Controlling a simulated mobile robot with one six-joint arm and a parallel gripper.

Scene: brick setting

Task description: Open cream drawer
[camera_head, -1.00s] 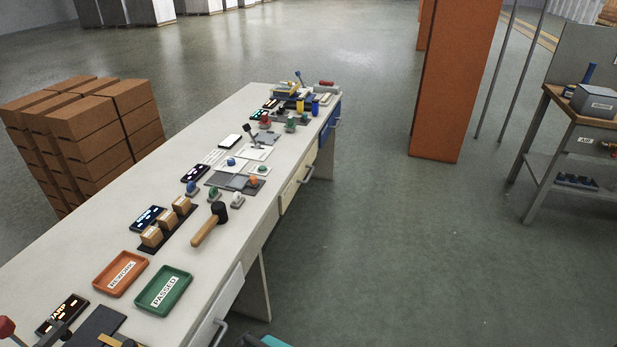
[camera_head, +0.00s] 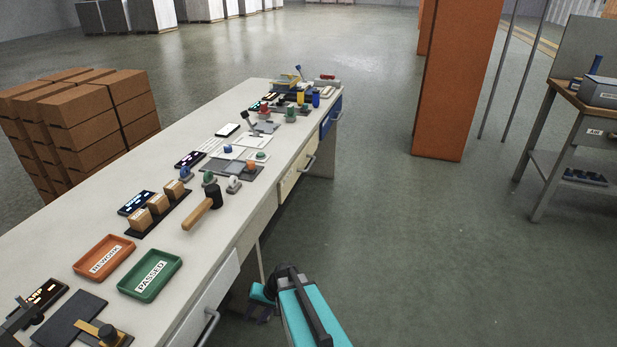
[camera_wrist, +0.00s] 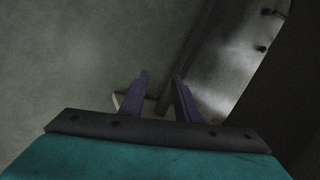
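The cream drawer (camera_head: 290,181) is in the long bench's right-hand side, between a blue drawer (camera_head: 329,124) farther off and a white drawer (camera_head: 205,308) nearer. Its front looks flush with the bench, and its bar handle (camera_head: 308,163) faces the aisle. My gripper (camera_head: 258,316) is low beside the bench, nearer the camera than the cream drawer and apart from its handle. In the wrist view my gripper (camera_wrist: 160,78) has two dark fingers spread apart with nothing between them. The cream drawer cannot be made out in the wrist view.
The bench top (camera_head: 100,222) carries a green tray (camera_head: 135,291), an orange tray (camera_head: 88,272), a mallet (camera_head: 197,212) and small parts. The floor right of the bench is clear as far as an orange pillar (camera_head: 437,95) and a side table (camera_head: 545,125).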

